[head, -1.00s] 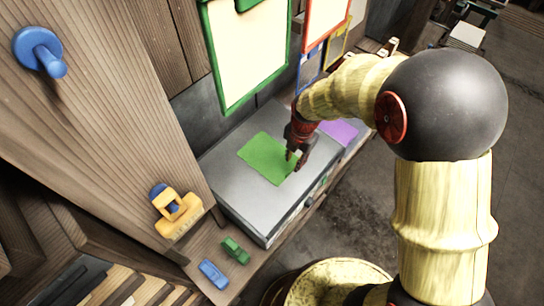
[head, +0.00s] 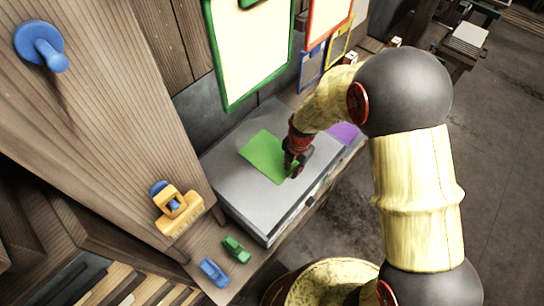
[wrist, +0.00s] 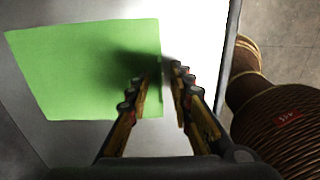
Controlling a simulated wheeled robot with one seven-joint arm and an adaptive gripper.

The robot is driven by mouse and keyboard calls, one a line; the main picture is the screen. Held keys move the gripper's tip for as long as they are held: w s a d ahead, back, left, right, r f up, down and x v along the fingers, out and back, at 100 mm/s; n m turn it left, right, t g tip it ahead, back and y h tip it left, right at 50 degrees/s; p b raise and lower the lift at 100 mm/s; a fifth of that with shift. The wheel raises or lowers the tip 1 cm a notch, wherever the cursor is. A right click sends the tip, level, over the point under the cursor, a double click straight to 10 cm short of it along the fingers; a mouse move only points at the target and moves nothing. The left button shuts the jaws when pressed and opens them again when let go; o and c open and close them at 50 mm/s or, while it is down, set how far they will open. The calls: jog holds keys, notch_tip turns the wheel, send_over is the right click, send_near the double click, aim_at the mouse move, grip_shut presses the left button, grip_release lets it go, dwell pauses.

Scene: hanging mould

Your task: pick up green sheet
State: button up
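The green sheet (head: 264,152) lies on the flat top of a grey metal box. It also shows in the wrist view (wrist: 85,70), bright green with a dark shadow near its right edge. My gripper (head: 293,168) points down at the sheet's right edge. In the wrist view my gripper's fingertips (wrist: 165,70) straddle that edge, with a narrow gap between them. The left finger covers part of the sheet and the right finger is over bare metal. The sheet looks flat; whether the fingers touch it is hard to tell.
The grey box (head: 240,205) has bare top around the sheet. A purple sheet (head: 344,134) lies beyond my gripper. Green (head: 236,250) and blue (head: 214,272) clips sit in front of the box. A green-framed board (head: 250,50) hangs behind.

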grip_shut()
jog(key=shift+r, duration=0.1)
dwell(0.3)
jog(key=shift+r, duration=0.55)
jog(key=s+d+r, duration=0.1)
jog(key=s+r, duration=1)
jog(key=s, duration=0.3)
jog(key=shift+d+r+p, duration=0.25)
jog(key=shift+r+p, duration=0.15)
